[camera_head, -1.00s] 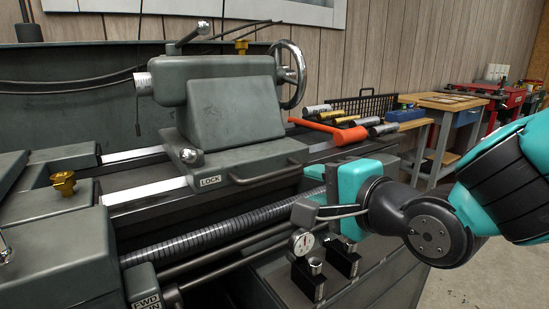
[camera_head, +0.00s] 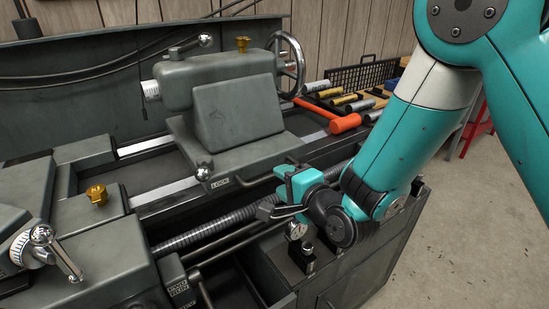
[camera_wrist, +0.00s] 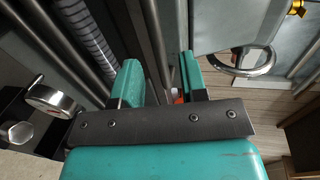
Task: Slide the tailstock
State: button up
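The tailstock (camera_head: 238,112) is a grey casting on the lathe bed, with a chrome handwheel (camera_head: 301,70) at its right end and a LOCK label low on its front. My gripper (camera_head: 292,190) is just below the handle's right end in the head view. In the wrist view, my gripper (camera_wrist: 160,88) has its two teal fingers apart, with no handle between them. Contact with the tailstock cannot be told.
A ribbed leadscrew (camera_head: 205,230) and smooth rod run below the bed. A dial gauge (camera_head: 297,230) and black blocks stand close under my gripper. An orange mallet (camera_head: 345,124) and several cylinders lie behind right. Brass knob (camera_head: 97,194) sits left. Open floor is at right.

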jog(key=shift+p+x, duration=0.3)
jog(key=shift+x, duration=1.9)
grip_shut()
